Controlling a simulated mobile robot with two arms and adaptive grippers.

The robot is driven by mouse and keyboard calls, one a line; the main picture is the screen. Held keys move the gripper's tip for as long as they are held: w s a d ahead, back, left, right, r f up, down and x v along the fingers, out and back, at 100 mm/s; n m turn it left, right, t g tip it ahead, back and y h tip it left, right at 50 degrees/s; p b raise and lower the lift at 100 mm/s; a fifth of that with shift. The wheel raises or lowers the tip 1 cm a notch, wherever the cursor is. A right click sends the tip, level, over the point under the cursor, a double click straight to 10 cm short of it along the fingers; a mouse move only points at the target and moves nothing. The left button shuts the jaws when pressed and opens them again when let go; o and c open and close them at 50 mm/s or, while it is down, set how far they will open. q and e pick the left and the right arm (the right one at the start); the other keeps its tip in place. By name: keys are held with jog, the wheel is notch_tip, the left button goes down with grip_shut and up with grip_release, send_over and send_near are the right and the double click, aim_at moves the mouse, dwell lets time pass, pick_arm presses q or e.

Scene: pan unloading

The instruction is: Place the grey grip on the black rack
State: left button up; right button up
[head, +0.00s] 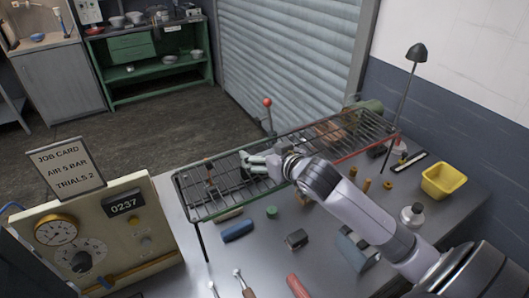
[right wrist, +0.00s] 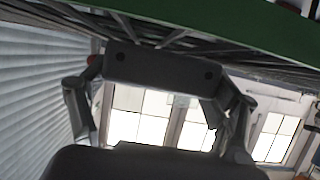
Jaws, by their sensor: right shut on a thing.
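My right gripper (head: 254,166) is over the left part of the wire rack (head: 222,205) in the head view. It is shut on the grey grip, which shows in the right wrist view (right wrist: 160,68) as a dark grey block with two round holes, held between the two fingers. In the head view the grip is small and mostly hidden at the fingers. The rack has dark wires, a green edge on the left and a red edge on the right. Its wires lie close to the grip; I cannot tell whether they touch. My left gripper is not in view.
The grey table holds a blue block (head: 237,230), a dark block (head: 296,239), a green cylinder (head: 271,212), a white bottle (head: 412,214) and a yellow bin (head: 443,181). A red-knobbed lever (head: 267,103) stands behind the rack. A gauge panel (head: 150,213) stands at left.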

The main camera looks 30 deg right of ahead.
jog(key=shift+f, duration=0.1)
jog(key=o, duration=1.2)
jog(key=b+v, duration=0.2)
jog(key=v, duration=0.7)
jog(key=p+v, duration=0.3)
jog(key=p, duration=0.4)
jog(key=shift+d+r, duration=0.1)
jog(key=shift+r, duration=0.1)
